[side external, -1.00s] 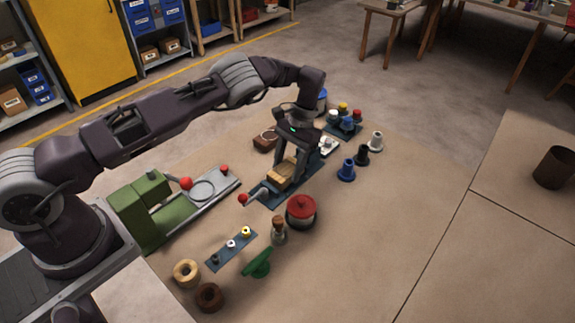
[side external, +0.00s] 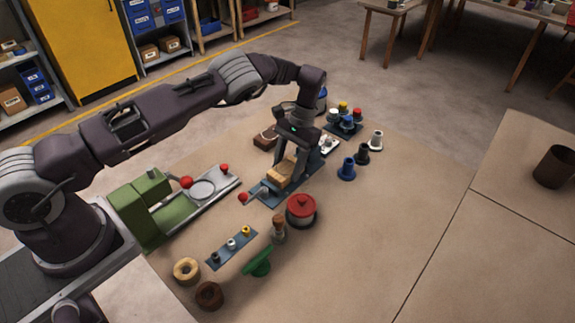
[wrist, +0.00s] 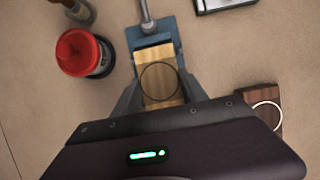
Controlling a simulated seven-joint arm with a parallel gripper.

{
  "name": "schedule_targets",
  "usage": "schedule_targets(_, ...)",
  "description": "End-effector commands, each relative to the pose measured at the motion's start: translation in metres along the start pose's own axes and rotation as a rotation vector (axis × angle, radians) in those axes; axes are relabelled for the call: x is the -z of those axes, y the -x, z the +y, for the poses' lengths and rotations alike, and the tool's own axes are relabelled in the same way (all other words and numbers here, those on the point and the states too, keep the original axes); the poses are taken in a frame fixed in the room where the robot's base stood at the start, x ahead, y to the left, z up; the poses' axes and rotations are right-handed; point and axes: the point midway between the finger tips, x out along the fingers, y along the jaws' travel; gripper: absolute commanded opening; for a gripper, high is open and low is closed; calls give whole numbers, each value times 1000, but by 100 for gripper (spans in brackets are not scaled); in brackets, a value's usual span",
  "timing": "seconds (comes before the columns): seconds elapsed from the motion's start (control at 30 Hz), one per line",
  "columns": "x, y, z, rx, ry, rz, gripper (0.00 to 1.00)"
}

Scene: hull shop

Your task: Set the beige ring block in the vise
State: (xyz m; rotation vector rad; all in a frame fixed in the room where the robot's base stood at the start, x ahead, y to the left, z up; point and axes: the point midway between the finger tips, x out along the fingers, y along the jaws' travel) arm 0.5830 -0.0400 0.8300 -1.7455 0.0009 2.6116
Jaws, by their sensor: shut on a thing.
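The beige ring block (wrist: 160,86) is pale wood with a dark ring outline on its top. My gripper (wrist: 160,95) is shut on it, one finger on each side, in the wrist view. The blue vise (wrist: 171,27) lies under and ahead of the block, with a grey screw handle and a paler wooden piece at its near end. In the side external view my gripper (side external: 291,165) points down over the vise (side external: 270,199), around the pale wood (side external: 279,177). The fingers partly hide the block there, and I cannot tell whether it rests fully between the jaws.
A red-lidded pot (side external: 301,211) stands close beside the vise. A dark brown ring block (wrist: 263,112) lies to the right in the wrist view. A green machine (side external: 165,212) stands left, and several spools (side external: 346,170) stand right.

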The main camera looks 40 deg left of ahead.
Motion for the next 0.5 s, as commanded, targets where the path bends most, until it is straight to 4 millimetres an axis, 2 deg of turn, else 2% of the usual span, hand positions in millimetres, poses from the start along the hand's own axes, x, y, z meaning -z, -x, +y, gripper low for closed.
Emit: schedule_targets(0.5,4,-9,0,0,0,1,7)
